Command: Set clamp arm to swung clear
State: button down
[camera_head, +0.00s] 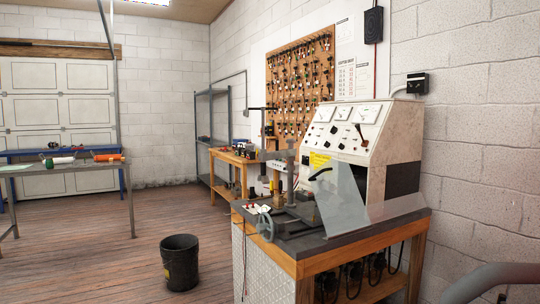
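A grey clamping fixture (291,168) with an upright post stands on the dark top of the wooden bench (335,237) at centre right. My gripper is not in view.
A black bucket (180,262) stands on the floor left of the bench. A grey table (70,165) with tools is at left. The wooden floor (110,235) between them is clear.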

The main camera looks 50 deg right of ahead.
aim_at(264, 155)
jog(key=z, duration=0.05)
jog(key=i, duration=0.95)
jog(key=u, duration=0.05)
